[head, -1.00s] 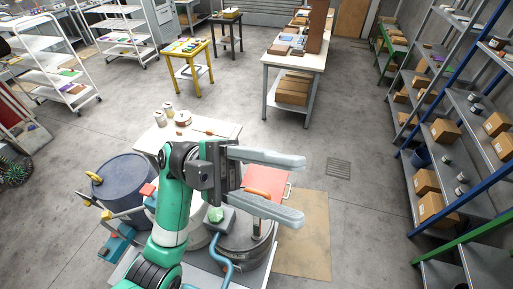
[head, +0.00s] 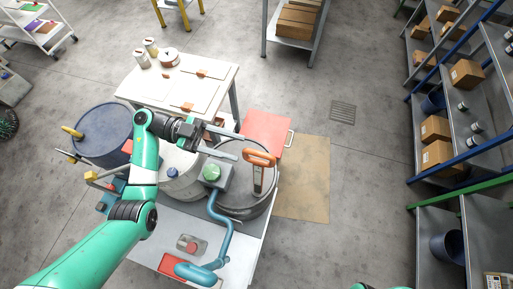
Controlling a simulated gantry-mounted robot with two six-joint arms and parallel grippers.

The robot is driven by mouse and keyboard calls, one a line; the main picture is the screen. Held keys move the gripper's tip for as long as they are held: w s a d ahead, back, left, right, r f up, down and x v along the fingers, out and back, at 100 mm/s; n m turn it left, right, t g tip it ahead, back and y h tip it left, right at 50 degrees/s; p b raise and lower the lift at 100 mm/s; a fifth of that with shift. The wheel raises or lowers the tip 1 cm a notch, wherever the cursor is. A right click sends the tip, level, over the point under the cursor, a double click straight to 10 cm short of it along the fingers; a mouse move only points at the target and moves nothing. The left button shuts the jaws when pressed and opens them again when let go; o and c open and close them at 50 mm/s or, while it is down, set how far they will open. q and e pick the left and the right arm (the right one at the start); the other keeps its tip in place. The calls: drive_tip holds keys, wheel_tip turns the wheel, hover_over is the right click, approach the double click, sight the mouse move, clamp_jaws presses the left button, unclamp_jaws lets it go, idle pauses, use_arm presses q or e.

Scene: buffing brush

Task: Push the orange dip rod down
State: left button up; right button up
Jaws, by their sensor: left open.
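The orange dip rod (head: 259,158) stands upright at the dark grey round drum (head: 243,208), with its looped orange handle on top and its stem running down toward the drum. How deep the stem sits is hard to tell. My left gripper (head: 241,147) is open and empty. Its two fingers point right, and their tips are just left of the orange handle. I cannot tell whether they touch it. My right gripper is out of view; only a sliver of my right arm shows at the bottom edge.
A grey box with a green knob (head: 212,173) and a blue hose (head: 222,235) stand left of the drum. A blue drum (head: 101,134) is farther left. A white table (head: 205,72) is behind. A red case (head: 267,130) lies behind right.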

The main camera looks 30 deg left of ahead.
sight(245, 150)
use_arm(q)
drive_tip(key=x, duration=0.6)
drive_tip(key=shift+w+d+p, duration=0.15)
drive_tip(key=shift+d+p, duration=0.15)
drive_tip(key=shift+p, duration=0.05)
drive_tip(key=shift+c, duration=0.2)
clamp_jaws()
idle(0.8)
